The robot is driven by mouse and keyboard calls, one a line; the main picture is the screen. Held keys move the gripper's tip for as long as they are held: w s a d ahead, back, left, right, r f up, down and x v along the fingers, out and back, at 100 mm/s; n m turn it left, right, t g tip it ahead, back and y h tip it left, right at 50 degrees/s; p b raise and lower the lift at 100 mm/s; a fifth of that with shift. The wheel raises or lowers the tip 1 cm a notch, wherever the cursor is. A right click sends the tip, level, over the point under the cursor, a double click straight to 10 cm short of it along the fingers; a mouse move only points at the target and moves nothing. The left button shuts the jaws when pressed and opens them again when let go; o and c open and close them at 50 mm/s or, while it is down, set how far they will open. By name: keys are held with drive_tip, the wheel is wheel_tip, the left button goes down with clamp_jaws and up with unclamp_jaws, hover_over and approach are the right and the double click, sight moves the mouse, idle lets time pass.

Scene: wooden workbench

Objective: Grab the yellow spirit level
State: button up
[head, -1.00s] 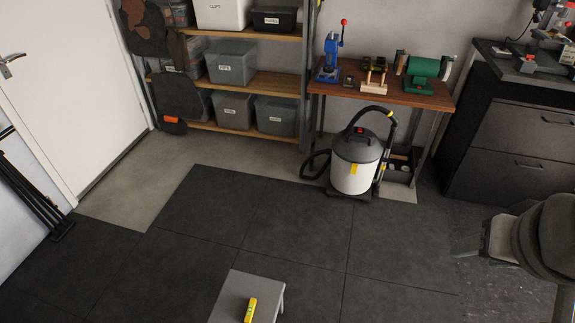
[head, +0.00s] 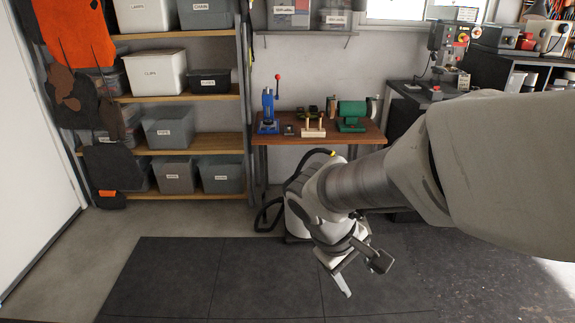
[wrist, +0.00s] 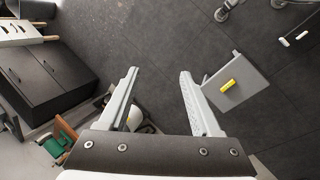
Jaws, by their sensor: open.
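The yellow spirit level (wrist: 228,86) lies on the grey top of a small stool or step (wrist: 252,88), right of my fingers in the wrist view. It is out of frame in the head view now. My gripper (wrist: 158,73) is open and empty, with dark floor between its fingers. The level is outside the jaws, beyond the right finger. In the head view my gripper (head: 362,277) hangs over the dark floor mats, in front of the vacuum cleaner.
A wooden bench (head: 330,134) with a blue press and a green grinder stands at the back wall. Shelves with bins (head: 170,86) stand at the left. My arm partly hides the vacuum cleaner (head: 294,215).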

drive_tip(key=w+a+f+n+t+h+b, duration=0.1)
drive_tip(key=a+f+n+t+b, duration=0.1)
drive_tip(key=a+f+n, duration=0.6)
drive_tip(key=w+a+f+n+t+h+b, duration=0.1)
drive_tip(key=w+a+f+t+b, duration=0.3)
drive_tip(key=f, duration=0.8)
drive_tip(key=s+a+f+n+t+h+b, duration=0.1)
drive_tip(key=a+f+n, duration=0.4)
drive_tip(key=a+f, duration=0.4)
drive_tip(key=s+a+f+n+t+y+b, duration=0.1)
drive_tip(key=s+a+f+n+y+b, duration=0.1)
drive_tip(key=f, duration=0.9)
drive_tip(key=s+a+f+n+t+y+b, duration=0.1)
drive_tip(key=s+f+n+y, duration=0.3)
drive_tip(key=f, duration=0.7)
drive_tip(key=s+a+f+n+t+y+b, duration=0.2)
drive_tip(key=s+a+f+n+y+b, duration=0.1)
drive_tip(key=s+f+n, duration=0.4)
wheel_tip(320, 180, down, 5)
drive_tip(key=shift+n, duration=1.6)
drive_tip(key=shift+y, duration=0.3)
drive_tip(key=b+x, duration=0.4)
drive_tip(key=x, duration=0.6)
drive_tip(key=shift+w+f, duration=0.25)
drive_tip(key=b+x, duration=0.3)
drive_tip(key=x, duration=0.2)
drive_tip(key=shift+w, duration=0.85)
clamp_jaws()
